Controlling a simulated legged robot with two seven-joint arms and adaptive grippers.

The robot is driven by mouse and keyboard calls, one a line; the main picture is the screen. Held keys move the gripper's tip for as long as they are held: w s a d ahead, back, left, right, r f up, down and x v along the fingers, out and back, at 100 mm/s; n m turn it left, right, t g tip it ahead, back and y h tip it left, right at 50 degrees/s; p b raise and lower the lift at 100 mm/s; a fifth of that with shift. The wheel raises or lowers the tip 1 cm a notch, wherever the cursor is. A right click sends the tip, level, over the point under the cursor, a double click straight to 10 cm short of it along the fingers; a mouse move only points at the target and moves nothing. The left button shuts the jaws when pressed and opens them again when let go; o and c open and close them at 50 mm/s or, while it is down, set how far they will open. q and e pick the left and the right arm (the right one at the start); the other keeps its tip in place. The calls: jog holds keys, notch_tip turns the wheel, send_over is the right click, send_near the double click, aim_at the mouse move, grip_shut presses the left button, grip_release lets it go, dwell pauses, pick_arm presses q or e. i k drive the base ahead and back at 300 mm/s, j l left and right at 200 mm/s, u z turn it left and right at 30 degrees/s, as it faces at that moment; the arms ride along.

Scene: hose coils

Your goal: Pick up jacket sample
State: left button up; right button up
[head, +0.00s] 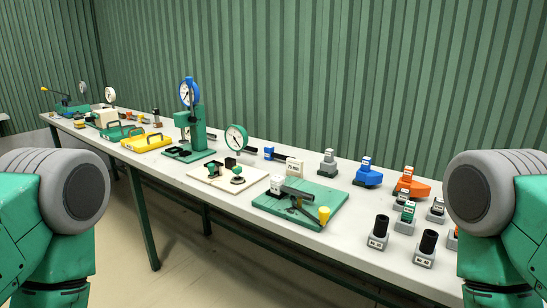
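No label readable at this size marks a jacket sample, so I cannot tell for sure which item it is. Black upright cylinders in grey holders stand near the table's front right, one (381,228) and another (428,242) closer to me. Small labelled grey blocks stand beside them, one with a green part (407,214). Only thick green and grey links of my two arms show at the left and right edges. Neither gripper is in view. My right arm hides part of the table's right end.
A long white table (345,243) runs along a green corrugated wall. A green board (272,207) holds a tool and yellow cup. Blue (368,175) and orange (410,186) blocks stand behind. A green gauge stand (190,130) and yellow tray (146,145) are farther left.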

aim_at(269, 154)
jog(key=z, duration=0.35)
jog(key=j+z, duration=0.15)
jog(key=z, duration=0.25)
jog(key=i+j+z, duration=0.1)
jog(key=z, duration=0.25)
jog(key=j+z, duration=0.25)
jog(key=j, duration=0.35)
jog(key=j+z, duration=0.3)
jog(key=j, duration=0.35)
jog(key=j+z, duration=0.25)
jog(key=j, duration=0.35)
jog(key=k+j+z, duration=0.25)
jog(key=j, duration=0.35)
